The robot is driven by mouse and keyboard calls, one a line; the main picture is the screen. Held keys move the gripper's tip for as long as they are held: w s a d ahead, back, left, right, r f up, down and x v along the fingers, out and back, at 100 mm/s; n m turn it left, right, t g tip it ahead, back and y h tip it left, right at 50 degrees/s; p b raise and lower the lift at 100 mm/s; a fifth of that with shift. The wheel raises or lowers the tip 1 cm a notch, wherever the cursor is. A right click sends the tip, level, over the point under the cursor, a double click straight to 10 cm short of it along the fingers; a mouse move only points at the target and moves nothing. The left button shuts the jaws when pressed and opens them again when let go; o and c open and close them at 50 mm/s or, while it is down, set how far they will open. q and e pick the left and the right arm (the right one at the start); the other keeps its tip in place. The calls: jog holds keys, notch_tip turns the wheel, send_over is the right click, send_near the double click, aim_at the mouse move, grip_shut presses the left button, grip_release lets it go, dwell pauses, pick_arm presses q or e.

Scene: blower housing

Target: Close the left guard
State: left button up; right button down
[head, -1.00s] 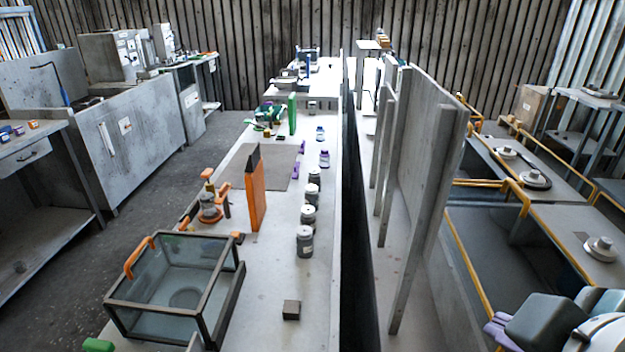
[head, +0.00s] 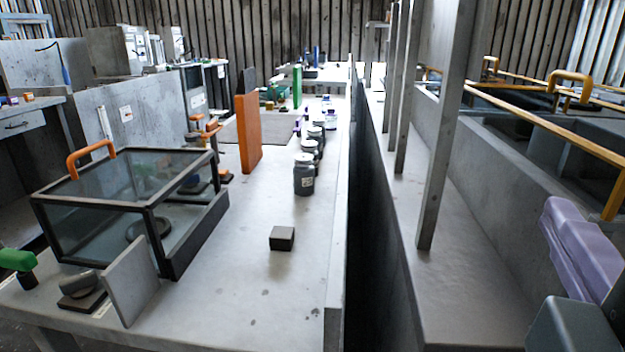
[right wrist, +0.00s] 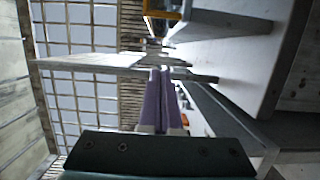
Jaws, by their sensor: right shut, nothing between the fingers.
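Yellow-railed guard frames (head: 535,118) stand in the right half of the head view, beyond a low grey wall. A yellow handle (head: 570,77) rises from one; I cannot tell for sure which frame is the left guard. A yellow bar (right wrist: 163,14) shows at the top of the right wrist view. My right gripper (head: 562,225), with purple fingers, is at the lower right of the head view. It also shows in the right wrist view (right wrist: 160,85), its fingers together and empty, apart from the rails in the head view. The left gripper is not in view.
Grey upright posts (head: 440,140) stand between the rails and a long bench (head: 230,300). The bench carries a glass box with an orange handle (head: 92,155), an orange panel (head: 249,133), grey jars (head: 304,175) and a dark block (head: 282,238). A dark gap runs beside it.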

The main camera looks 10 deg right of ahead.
pick_arm(q)
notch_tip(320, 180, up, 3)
jog(key=p, duration=0.3)
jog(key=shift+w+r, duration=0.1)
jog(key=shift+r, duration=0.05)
pick_arm(e)
jog(key=w+d, duration=0.7)
jog(key=d, duration=0.1)
jog(key=shift+d+r, duration=0.1)
